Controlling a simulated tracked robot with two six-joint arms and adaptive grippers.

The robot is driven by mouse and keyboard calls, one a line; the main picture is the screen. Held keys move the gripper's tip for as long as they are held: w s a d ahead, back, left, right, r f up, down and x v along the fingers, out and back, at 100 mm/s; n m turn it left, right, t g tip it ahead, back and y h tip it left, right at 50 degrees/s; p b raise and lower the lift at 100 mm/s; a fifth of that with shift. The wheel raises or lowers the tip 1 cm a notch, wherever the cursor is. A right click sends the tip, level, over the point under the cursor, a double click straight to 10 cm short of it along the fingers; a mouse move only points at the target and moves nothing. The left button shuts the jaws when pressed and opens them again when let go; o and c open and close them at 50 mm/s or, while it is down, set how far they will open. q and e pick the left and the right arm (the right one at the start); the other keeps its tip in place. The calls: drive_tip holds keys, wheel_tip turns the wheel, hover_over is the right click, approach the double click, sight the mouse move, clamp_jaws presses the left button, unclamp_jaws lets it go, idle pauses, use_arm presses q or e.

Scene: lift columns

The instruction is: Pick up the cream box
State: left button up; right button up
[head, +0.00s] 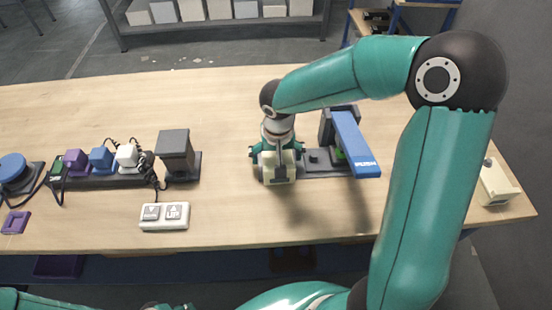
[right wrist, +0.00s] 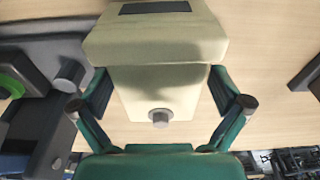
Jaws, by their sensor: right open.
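The cream box (head: 279,174) stands on the table near its middle, at the left end of a dark base plate. My right gripper (head: 277,157) reaches down over it from behind, open. In the right wrist view the cream box (right wrist: 155,45) shows a wide end with a dark patch and a narrower part with a grey knob. The fingers of my right gripper (right wrist: 161,88) are on either side of the narrower part, with small gaps apparent. My left gripper is not in view.
A dark column with a blue arm (head: 356,145) stands close right of the gripper. A dark block (head: 175,150) and a white two-button box (head: 165,216) are to the left. Another cream piece (head: 495,186) sits at the right table edge. The table (head: 230,110) behind is clear.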

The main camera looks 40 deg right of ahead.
drive_tip(key=c, duration=1.3)
drive_tip(key=shift+w, duration=0.1)
drive_tip(key=shift+c, duration=0.5)
drive_tip(key=shift+r, duration=0.15)
